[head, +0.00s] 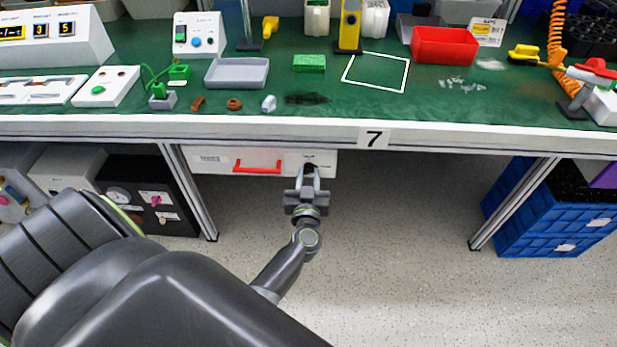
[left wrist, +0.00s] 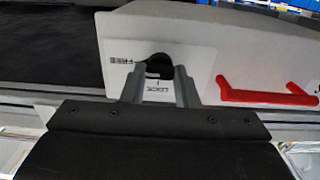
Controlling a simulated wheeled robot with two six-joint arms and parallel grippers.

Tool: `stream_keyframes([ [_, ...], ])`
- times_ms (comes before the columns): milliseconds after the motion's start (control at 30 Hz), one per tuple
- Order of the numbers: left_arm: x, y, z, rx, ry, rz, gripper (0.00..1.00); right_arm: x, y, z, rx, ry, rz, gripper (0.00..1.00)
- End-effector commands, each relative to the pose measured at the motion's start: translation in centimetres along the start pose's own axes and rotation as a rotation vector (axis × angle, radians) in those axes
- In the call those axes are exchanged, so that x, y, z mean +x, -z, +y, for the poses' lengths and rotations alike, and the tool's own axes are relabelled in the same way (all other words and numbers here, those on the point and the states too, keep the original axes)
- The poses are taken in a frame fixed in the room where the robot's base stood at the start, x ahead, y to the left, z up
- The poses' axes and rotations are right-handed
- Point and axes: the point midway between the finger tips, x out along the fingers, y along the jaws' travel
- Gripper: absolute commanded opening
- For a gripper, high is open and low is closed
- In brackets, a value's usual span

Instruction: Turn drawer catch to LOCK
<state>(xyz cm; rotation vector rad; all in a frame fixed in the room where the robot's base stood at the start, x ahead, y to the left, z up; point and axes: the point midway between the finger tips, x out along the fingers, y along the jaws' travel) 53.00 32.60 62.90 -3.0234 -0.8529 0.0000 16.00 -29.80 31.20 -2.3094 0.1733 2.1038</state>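The drawer catch is a black rotary knob (left wrist: 158,64) on a white plate (left wrist: 198,62) at the right end of the white drawer front under the bench. In the left wrist view the plate carries the printed words FREE, left of the knob, and LOCK, between my fingers. The knob also shows small in the head view (head: 309,168). My left gripper (head: 309,176) is at the catch, its two fingers apart, one on each side of the knob. Whether they press on it is unclear, and the knob's pointing direction is unclear. My right gripper is not in view.
The drawer (head: 212,160) has a red handle (head: 257,167) beside the catch. The bench edge (head: 450,139) with a 7 label runs just above. A bench leg (head: 190,190) stands left, blue crates (head: 545,215) right. The floor space right of the gripper is clear.

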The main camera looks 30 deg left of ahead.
Motion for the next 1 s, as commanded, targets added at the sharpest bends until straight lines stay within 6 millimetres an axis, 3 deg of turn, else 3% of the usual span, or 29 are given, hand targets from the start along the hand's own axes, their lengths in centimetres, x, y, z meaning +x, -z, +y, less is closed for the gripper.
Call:
stream_keyframes([
  [100,0.0,0.0,0.0,0.0,0.0,0.0,0.04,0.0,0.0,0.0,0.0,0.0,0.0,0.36],
  [467,0.0,0.1,0.0,-0.062,0.0,-0.001,0.04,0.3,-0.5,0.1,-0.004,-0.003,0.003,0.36],
  [1000,0.0,0.1,0.0,-0.506,0.0,-0.001,0.04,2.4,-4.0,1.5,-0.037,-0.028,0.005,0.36],
])
